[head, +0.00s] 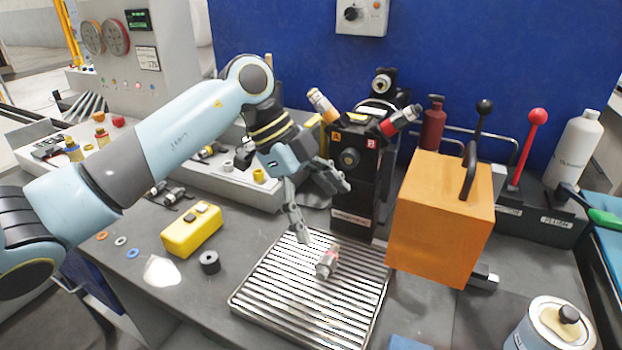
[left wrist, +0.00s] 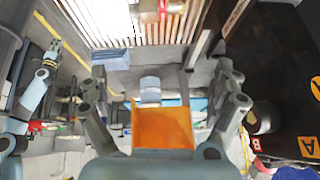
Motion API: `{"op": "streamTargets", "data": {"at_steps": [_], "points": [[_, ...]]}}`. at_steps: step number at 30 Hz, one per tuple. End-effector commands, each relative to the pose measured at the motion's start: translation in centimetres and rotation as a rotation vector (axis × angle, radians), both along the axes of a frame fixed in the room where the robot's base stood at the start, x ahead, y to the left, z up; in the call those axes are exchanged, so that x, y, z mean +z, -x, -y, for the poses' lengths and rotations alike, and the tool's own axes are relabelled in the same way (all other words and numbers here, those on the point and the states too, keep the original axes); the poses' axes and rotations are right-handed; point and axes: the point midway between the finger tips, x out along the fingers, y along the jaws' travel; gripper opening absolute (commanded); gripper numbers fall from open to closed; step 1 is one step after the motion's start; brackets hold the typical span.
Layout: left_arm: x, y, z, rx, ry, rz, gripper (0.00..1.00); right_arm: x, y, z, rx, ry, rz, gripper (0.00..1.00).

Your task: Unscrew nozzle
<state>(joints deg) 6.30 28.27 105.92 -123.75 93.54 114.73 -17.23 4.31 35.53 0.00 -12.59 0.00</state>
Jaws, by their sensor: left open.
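A silver nozzle with a red band (head: 327,262) lies on the ribbed metal tray (head: 262,312), and it also shows at the top edge of the left wrist view (left wrist: 160,10). A black block (head: 362,190) marked A and B stands behind the tray. It carries a yellow-banded part (head: 321,105) on the A side and a red-banded part (head: 400,120) on the B side. My left gripper (head: 322,212) is open and empty, above the back of the tray and in front of the block. A light-blue arm, seemingly my right one, ends in a small, unclear gripper (left wrist: 50,55) in the left wrist view.
An orange box (head: 440,222) stands right of the tray, with black and red levers behind it. A round can (head: 548,328) stands at front right. A blue panel closes off the back.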

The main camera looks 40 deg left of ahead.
Motion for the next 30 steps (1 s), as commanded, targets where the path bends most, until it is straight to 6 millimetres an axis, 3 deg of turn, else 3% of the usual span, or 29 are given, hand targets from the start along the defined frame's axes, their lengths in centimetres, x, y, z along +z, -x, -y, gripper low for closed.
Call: {"op": "streamTargets", "data": {"at_steps": [3,6,21,30], "points": [[-0.9,0.8,-2.4,0.049,-0.087,-0.1,0.97,-0.1,-0.2,0.5,0.002,0.005,0.002,0.0],[-1.5,1.1,-2.7,0.061,-0.106,-0.124,0.97,0.0,-0.3,0.8,0.003,0.01,0.003,0.0],[-9.2,0.2,0.6,0.059,-0.103,-0.123,0.97,0.1,0.2,0.5,0.002,0.006,-0.004,0.0],[-10.9,0.0,1.2,0.057,-0.105,-0.119,0.97,0.0,0.1,-0.3,-0.001,-0.003,-0.001,0.0]]}}
